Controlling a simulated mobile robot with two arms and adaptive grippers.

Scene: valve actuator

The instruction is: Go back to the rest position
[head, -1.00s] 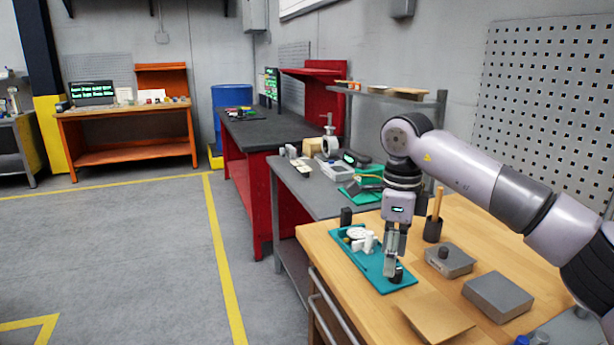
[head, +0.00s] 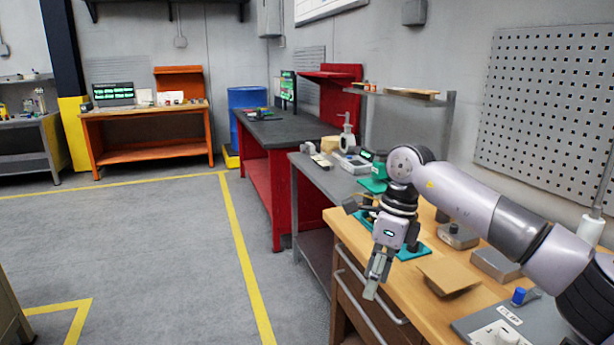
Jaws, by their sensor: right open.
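My right arm comes in from the right. Its gripper (head: 374,281) hangs pointing down in front of the wooden bench's left edge, over the drawer side. Its jaws are open, with nothing seen between them. The teal tray (head: 414,253) lies on the bench behind the gripper and wrist, which hide most of it and the parts on it. My left gripper is not in view.
The wooden bench (head: 398,287) also bears a grey box with a knob (head: 458,238), a flat grey box (head: 494,265), a brown board (head: 449,276) and a grey panel (head: 506,322). A grey bench (head: 330,177) adjoins behind. The floor (head: 160,240) at left is open.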

